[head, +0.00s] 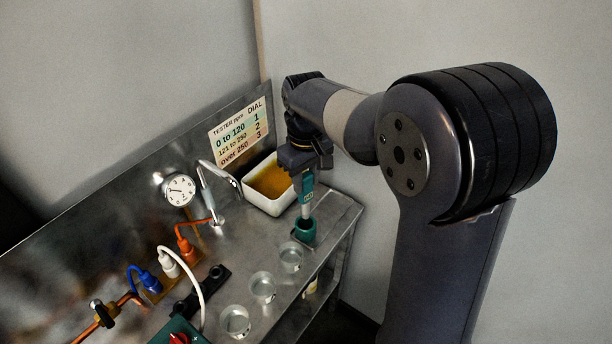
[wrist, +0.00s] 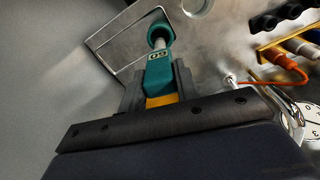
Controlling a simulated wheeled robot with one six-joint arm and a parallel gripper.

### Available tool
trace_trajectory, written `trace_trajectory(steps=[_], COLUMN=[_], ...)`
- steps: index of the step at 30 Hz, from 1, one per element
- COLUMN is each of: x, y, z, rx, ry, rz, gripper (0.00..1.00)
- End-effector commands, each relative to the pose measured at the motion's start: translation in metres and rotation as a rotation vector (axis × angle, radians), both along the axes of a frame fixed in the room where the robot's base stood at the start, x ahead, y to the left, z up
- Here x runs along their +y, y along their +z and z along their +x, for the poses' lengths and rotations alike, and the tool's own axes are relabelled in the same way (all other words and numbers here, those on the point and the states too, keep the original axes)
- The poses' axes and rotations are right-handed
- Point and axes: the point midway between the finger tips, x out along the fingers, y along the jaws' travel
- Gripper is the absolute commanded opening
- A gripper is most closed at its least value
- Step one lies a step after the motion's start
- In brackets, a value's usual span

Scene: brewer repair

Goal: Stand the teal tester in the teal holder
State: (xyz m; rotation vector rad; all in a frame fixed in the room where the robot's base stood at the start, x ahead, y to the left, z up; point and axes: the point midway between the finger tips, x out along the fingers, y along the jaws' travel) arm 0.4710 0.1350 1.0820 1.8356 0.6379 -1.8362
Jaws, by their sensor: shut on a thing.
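My gripper (head: 306,168) is shut on the teal tester (head: 306,190), gripping its upper body. The tester is close to upright, with its pale shaft pointing down. In the wrist view the tester (wrist: 160,70) sits between the fingers, a small number display facing the camera. The teal holder (head: 305,232) stands on the steel bench near its right end, directly below the tester. The shaft's lower end meets the holder's mouth; in the wrist view it lines up with the holder (wrist: 160,31). I cannot tell how deep it sits. The tip is hidden.
A white tub (head: 266,205) of amber liquid stands just behind the holder. Several clear cups (head: 262,288) line the front of the bench. A curved spout (head: 216,180), a round gauge (head: 179,190) and coloured plugs (head: 168,262) are to the left.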

Motion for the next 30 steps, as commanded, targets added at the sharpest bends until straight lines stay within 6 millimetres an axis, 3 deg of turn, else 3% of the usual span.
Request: trace_trajectory(steps=[18, 30], x=[0.000, 0.000], y=[-0.051, -0.056], z=[0.000, 0.000], rx=[0.000, -0.001], ry=[0.000, 0.000], rz=[0.000, 0.001], gripper=[0.00, 0.00])
